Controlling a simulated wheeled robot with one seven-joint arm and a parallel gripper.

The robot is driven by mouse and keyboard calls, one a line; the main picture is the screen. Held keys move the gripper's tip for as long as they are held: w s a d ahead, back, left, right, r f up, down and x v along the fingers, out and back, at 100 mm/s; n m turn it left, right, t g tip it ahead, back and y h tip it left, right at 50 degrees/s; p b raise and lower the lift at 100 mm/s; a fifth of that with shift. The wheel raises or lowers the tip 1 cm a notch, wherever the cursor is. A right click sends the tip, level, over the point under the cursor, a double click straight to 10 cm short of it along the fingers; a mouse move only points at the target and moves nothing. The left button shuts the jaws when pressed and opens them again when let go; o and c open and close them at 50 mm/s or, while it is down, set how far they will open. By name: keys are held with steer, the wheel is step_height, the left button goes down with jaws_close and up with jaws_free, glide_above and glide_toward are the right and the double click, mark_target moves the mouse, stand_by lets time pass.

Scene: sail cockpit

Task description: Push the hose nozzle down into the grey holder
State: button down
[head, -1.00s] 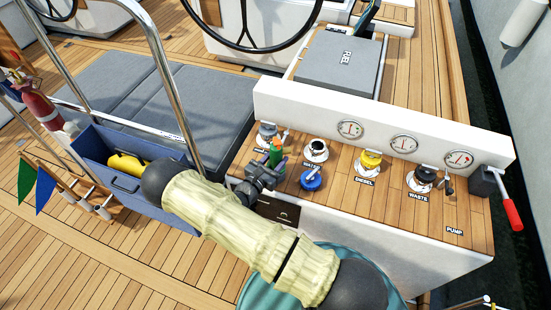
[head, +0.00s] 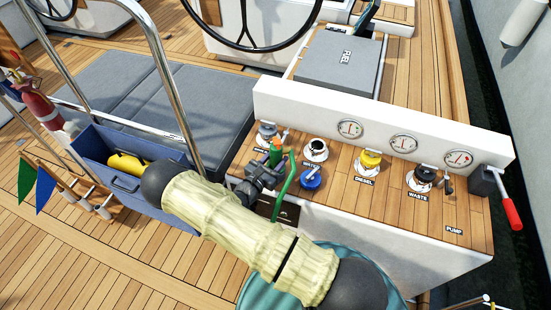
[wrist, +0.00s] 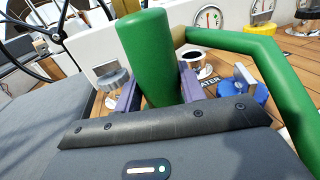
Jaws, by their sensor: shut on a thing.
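The green hose nozzle (wrist: 150,55) stands nearly upright between my gripper's fingers (wrist: 158,92) in the wrist view. Its green hose (wrist: 280,90) bends off to the right and down. In the head view the nozzle's top (head: 276,150) shows just above my gripper (head: 265,172), and the hose (head: 291,165) arcs up beside it. My gripper is shut on the nozzle, over the left end of the wooden console. The nozzle's lower end is hidden behind the gripper. I cannot make out the grey holder in either view.
An open water filler (head: 316,150) and a loose blue cap (head: 311,179) lie close right of the gripper. A silver cap (head: 268,130) stands behind it. Yellow (head: 370,160) and black (head: 422,176) caps are farther right. A blue bin (head: 120,158) stands left, beside a steel rail.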

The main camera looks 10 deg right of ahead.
steer(key=shift+f+b, duration=0.35)
steer(key=shift+f, duration=0.2)
steer(key=c, duration=1.1)
jaws_free()
steer(key=shift+s+a, duration=0.1)
steer(key=p+v, duration=0.1)
steer(key=v, duration=0.9)
steer(key=shift+s+a, duration=0.25)
steer(key=shift+a, duration=0.1)
steer(key=shift+d, duration=0.1)
